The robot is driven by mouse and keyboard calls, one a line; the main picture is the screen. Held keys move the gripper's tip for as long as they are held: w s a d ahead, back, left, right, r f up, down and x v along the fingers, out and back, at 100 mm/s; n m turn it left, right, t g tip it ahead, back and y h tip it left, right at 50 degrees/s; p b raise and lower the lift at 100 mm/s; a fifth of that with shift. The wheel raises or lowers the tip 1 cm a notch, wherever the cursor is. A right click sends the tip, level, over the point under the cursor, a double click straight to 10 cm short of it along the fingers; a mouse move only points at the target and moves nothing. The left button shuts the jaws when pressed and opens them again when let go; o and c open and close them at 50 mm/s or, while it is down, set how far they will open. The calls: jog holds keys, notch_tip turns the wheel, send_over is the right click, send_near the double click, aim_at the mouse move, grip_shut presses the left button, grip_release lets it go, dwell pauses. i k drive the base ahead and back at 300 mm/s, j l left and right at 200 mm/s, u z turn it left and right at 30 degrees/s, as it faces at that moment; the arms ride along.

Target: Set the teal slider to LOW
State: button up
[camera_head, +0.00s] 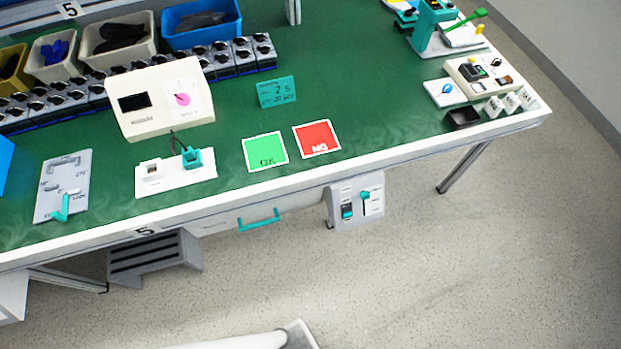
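A small grey control panel (357,222) hangs below the front edge of the green workbench. A teal slider (366,196) is on its right half, near the top of a vertical track that runs down below it. Labels beside the track are too small to read, so I cannot tell which mark is LOW. A dark switch with a teal part (347,210) is on the panel's left half. My gripper is not in view.
A drawer with a teal handle (259,220) is left of the panel. The green OK card (265,151) and red NG card (317,138) lie on the bench above. A grey step (154,258) stands underneath. The floor before the panel is clear.

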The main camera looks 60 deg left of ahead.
aim_at(364, 195)
jog(key=u, duration=1.15)
